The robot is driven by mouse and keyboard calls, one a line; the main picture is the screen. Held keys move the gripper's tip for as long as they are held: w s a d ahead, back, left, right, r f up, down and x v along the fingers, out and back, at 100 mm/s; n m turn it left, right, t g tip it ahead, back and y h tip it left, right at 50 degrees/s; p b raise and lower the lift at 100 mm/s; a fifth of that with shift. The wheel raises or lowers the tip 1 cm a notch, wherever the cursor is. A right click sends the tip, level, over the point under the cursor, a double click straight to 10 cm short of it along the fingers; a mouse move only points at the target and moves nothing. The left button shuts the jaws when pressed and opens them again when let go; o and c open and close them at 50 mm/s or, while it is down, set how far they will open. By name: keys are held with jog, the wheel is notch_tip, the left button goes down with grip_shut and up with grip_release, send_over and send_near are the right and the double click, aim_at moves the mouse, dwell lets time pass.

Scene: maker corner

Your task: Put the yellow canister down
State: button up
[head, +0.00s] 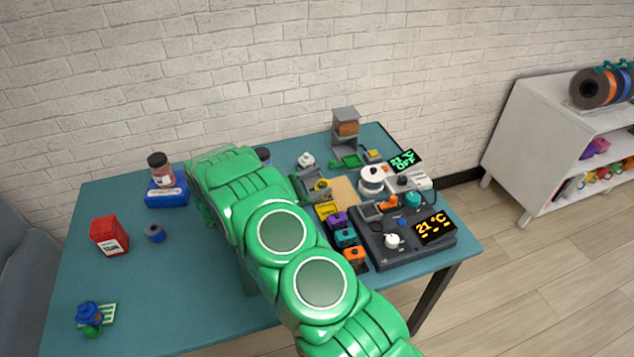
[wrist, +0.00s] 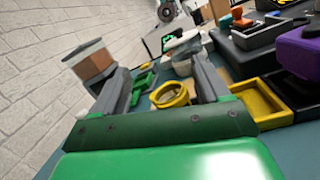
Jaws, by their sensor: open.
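The yellow canister (head: 322,185) is at the middle of the table, just behind the yellow tray (head: 327,210). The yellow tray looks empty in the wrist view (wrist: 262,101). The canister's lower part is hidden.
Purple (head: 337,219), teal (head: 345,237) and orange (head: 354,256) canisters line up in front of the yellow tray. A dark station (head: 395,262) stands to their right.

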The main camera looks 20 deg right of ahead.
jog(key=shift+s+f, duration=0.15)
jog(key=shift+f, duration=0.2)
jog(key=shift+r, duration=0.45)
jog(key=shift+a, duration=1.1)
jog(key=s+d+r+m+g+y, duration=0.25)
jog(key=s+r, duration=0.25)
jog(key=r, duration=0.3)
jog(key=s+d+r+m+g+y, duration=0.1)
jog(key=s+d+r+m+g, duration=0.15)
jog(key=s+r, duration=0.4)
jog(key=s+r+m+g+y, duration=0.2)
jog(key=s+r+m+y, duration=0.35)
jog(key=s, duration=0.65)
jog(key=s+a+r+m+t+y, duration=0.2)
jog(key=s+a+y, duration=0.3)
jog(key=s, duration=0.6)
jog(key=s+a+r+m+t+y, duration=0.1)
jog(key=s+a+r+m+y, duration=0.2)
jog(key=s, duration=0.8)
jog(key=shift+a+r+t+y, duration=0.35)
jog(key=shift+a+y, duration=1.05)
jog(key=shift+a, duration=0.85)
